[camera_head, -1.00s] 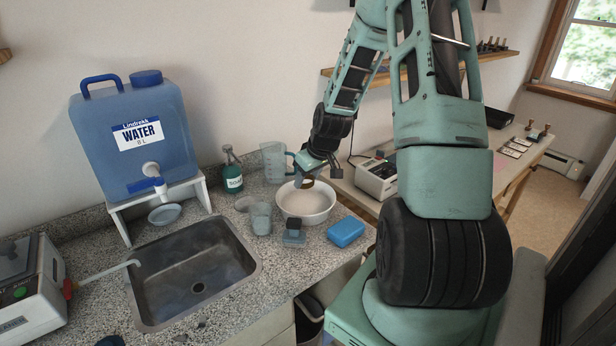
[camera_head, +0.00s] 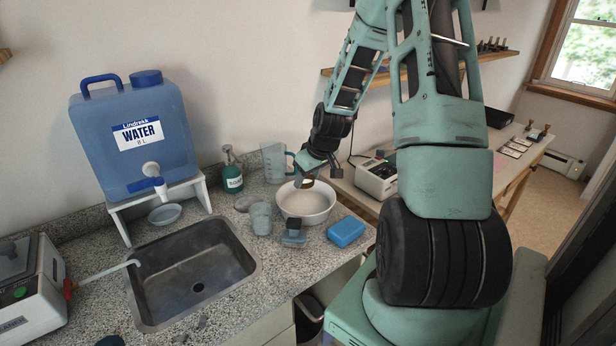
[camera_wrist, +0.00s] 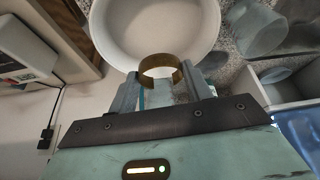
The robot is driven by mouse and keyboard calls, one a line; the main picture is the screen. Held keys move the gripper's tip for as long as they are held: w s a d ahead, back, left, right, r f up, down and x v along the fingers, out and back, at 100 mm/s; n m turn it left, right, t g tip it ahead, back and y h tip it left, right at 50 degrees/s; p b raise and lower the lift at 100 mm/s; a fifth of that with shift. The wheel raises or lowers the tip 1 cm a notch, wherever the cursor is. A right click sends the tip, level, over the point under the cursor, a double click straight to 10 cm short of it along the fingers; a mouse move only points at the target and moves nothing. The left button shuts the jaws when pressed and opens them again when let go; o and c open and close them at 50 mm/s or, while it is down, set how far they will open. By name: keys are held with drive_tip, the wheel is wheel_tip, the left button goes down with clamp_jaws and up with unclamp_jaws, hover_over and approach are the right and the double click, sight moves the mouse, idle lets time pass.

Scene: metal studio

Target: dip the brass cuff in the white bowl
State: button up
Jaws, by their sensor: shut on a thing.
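The brass cuff (camera_wrist: 160,64) is a curved brown-gold band held between the fingertips of my gripper (camera_wrist: 160,82) in the wrist view. The white bowl (camera_head: 318,217) stands on the speckled counter, and its pale interior also shows in the wrist view (camera_wrist: 118,30). The cuff (camera_head: 308,183) looks small there. I cannot tell whether it touches anything inside the bowl.
A clear measuring jug (camera_head: 273,163) stands behind the bowl. A green bottle (camera_head: 232,178), metal sink (camera_head: 195,280) and water container (camera_head: 130,140) are to the left.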

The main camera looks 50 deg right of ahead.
drive_tip(key=shift+r, duration=0.1)
wheel_tip(320, 180, up, 4)
drive_tip(key=p, duration=0.3)
idle(0.3)
